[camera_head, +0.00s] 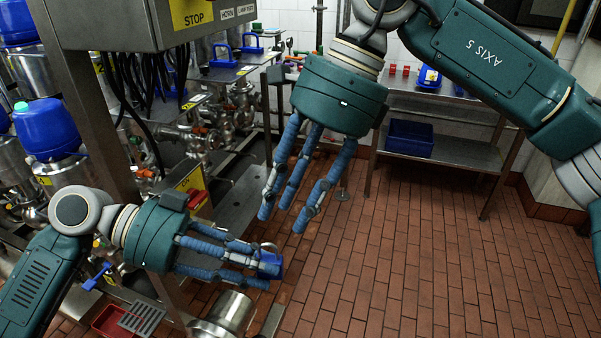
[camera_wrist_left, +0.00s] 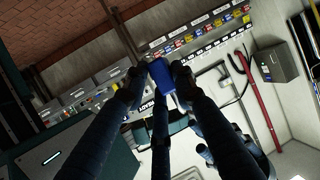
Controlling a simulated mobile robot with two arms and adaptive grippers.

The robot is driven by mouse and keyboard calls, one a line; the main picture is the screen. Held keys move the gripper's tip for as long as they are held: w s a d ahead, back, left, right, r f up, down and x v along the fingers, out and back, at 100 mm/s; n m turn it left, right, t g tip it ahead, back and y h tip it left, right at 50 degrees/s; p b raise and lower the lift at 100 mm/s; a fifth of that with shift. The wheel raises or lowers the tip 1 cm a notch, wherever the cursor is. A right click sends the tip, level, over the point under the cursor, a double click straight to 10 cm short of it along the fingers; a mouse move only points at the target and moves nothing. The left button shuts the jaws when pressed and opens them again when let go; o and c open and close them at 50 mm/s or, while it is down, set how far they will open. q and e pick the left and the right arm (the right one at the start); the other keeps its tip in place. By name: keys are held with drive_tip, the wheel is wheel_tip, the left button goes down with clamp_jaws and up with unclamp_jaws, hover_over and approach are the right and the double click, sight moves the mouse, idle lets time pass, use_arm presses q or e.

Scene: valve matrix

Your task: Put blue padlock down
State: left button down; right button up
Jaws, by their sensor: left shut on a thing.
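The blue padlock (camera_head: 271,264) is between the fingertips of my left gripper (camera_head: 262,266), at the lower left of the head view. In the wrist view the blue padlock (camera_wrist_left: 162,75) sits between the fingertips (camera_wrist_left: 160,78), its flat blue body facing the camera. My left gripper is shut on it and holds it above the floor. My right gripper (camera_head: 290,212) hangs above and to the right of it, fingers pointing down, spread and empty.
A steel table (camera_head: 440,108) with a blue bin (camera_head: 410,138) on its lower shelf stands at the back. Pipes and valves (camera_head: 195,135) fill the left. A red tray (camera_head: 110,322) is at the lower left. The tiled floor (camera_head: 430,250) is clear at right. Racked coloured items (camera_wrist_left: 205,38) show in the wrist view.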

sight(268, 244)
drive_tip(key=x, duration=0.6)
drive_tip(key=shift+s+a+f, duration=0.1)
drive_tip(key=shift+a+f, duration=0.05)
drive_tip(key=shift+f, duration=0.1)
clamp_jaws()
use_arm(q)
drive_tip(key=c, duration=1.3)
unclamp_jaws()
drive_tip(key=shift+c, duration=0.2)
